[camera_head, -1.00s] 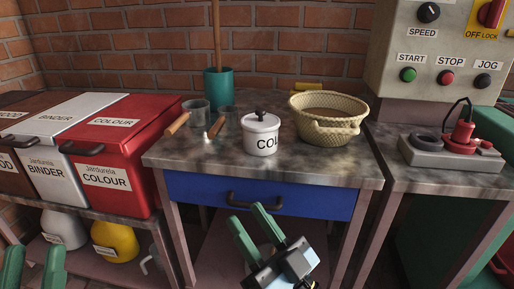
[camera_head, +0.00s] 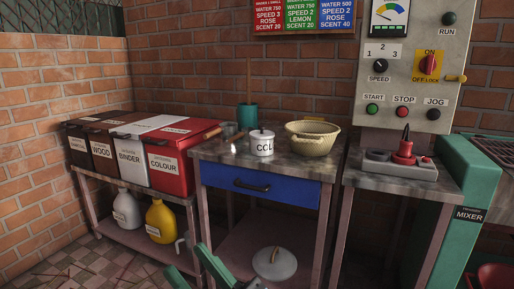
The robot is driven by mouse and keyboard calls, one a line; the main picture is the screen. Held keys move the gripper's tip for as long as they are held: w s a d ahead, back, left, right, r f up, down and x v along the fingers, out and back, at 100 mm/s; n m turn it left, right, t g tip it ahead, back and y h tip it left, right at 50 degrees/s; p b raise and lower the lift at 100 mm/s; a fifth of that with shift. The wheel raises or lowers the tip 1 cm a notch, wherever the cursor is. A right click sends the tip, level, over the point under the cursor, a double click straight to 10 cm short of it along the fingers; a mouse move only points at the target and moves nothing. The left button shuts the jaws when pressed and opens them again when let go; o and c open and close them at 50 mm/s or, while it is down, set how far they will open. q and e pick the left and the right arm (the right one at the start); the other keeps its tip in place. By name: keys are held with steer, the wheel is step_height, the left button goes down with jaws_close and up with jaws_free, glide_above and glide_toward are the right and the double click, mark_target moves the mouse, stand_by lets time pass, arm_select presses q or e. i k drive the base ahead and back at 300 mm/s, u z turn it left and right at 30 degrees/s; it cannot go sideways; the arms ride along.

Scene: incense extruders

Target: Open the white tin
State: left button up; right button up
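The white tin (camera_head: 262,145) stands upright on the stone-topped table (camera_head: 300,166), with black lettering on its side, partly cut off from view. Its lid with a dark knob (camera_head: 261,129) is on. My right gripper (camera_head: 188,259) shows only as two green fingers at the bottom edge, apart with nothing seen between them. It is low in front of the table, well away from the tin. My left gripper is out of view.
A wicker basket (camera_head: 313,140) stands right of the tin; a teal pot (camera_head: 247,117) is behind. Red (camera_head: 171,168) and white bins stand left. A blue drawer (camera_head: 258,187) is below the tabletop. A grey lidded vessel (camera_head: 274,265) sits low. A control panel (camera_head: 411,85) is at right.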

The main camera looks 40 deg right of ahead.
mark_target(259, 148)
steer(key=z, duration=0.8)
steer(key=i, duration=0.85)
steer(key=z, duration=0.7)
